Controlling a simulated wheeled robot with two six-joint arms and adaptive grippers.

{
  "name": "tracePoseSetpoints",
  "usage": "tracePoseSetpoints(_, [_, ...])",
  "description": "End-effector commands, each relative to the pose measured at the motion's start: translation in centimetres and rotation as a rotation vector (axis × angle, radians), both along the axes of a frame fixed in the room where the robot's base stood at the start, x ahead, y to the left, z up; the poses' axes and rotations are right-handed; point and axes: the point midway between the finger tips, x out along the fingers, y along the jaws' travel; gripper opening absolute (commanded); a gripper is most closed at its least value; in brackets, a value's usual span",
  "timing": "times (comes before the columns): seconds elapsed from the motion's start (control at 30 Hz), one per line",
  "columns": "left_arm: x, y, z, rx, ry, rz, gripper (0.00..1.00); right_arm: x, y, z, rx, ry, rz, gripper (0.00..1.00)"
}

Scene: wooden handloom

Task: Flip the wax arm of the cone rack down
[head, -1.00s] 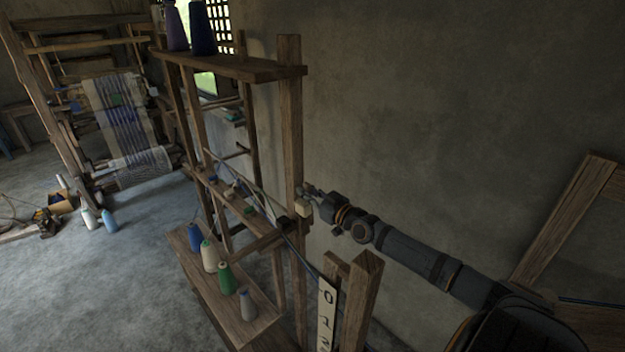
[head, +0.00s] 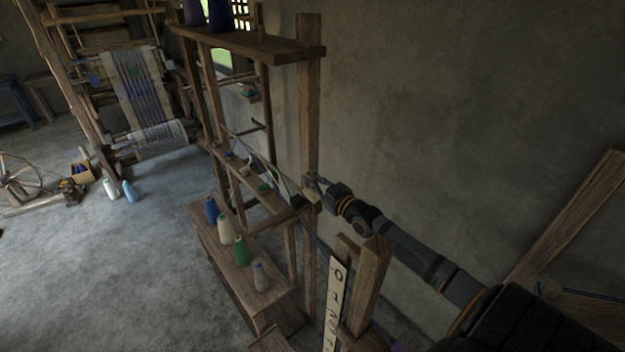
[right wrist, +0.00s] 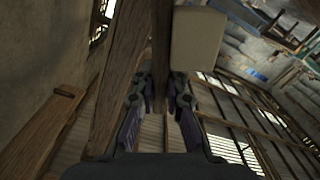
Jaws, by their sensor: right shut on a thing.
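The cone rack (head: 308,120) is a tall wooden frame with shelves, standing near the wall. My right gripper (head: 314,183) reaches in from the right to the rack's right-hand post. In the right wrist view its two fingers (right wrist: 160,85) stand either side of a narrow wooden bar, the wax arm (right wrist: 162,50), and are shut on it. A pale cream wax block (right wrist: 197,40) sits beside the bar. In the head view the block (head: 312,195) is small and partly hidden by the gripper. The arm's exact tilt is hard to tell. My left gripper is out of view.
Several thread cones, such as a green one (head: 242,251), stand on the low shelf (head: 228,268). A wooden post (head: 367,285) and a numbered white strip (head: 334,300) stand just below my right forearm. A loom (head: 150,100) stands at the back left, with open floor before it.

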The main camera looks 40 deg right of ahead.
Motion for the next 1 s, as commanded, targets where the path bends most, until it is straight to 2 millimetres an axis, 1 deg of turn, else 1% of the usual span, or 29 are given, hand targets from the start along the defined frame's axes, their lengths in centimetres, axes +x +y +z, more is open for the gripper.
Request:
tracePoseSetpoints(0.1, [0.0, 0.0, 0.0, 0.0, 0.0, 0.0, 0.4, 0.0, 0.0, 0.0, 0.002, 0.0, 0.0, 0.0])
tracePoseSetpoints(0.13, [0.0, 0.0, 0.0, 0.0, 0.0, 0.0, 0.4, 0.0, 0.0, 0.0, 0.002, 0.0, 0.0, 0.16])
tracePoseSetpoints(0.27, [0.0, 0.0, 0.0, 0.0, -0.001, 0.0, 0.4, 0.0, 0.0, 0.0, 0.002, 0.0, 0.0, 0.33])
tracePoseSetpoints(0.3, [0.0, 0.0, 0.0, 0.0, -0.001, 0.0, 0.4, 0.0, 0.0, 0.0, 0.002, 0.0, 0.0, 0.36])
tracePoseSetpoints(0.8, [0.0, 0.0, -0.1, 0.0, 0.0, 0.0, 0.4, 0.0, -0.1, 0.0, 0.008, 0.001, 0.0, 0.36])
tracePoseSetpoints(0.93, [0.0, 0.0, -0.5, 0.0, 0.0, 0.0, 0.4, 0.1, -0.7, 0.1, 0.055, 0.005, 0.001, 0.36])
tracePoseSetpoints(1.0, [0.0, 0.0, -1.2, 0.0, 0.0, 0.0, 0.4, 0.1, -1.4, 0.1, 0.111, 0.01, 0.001, 0.36])
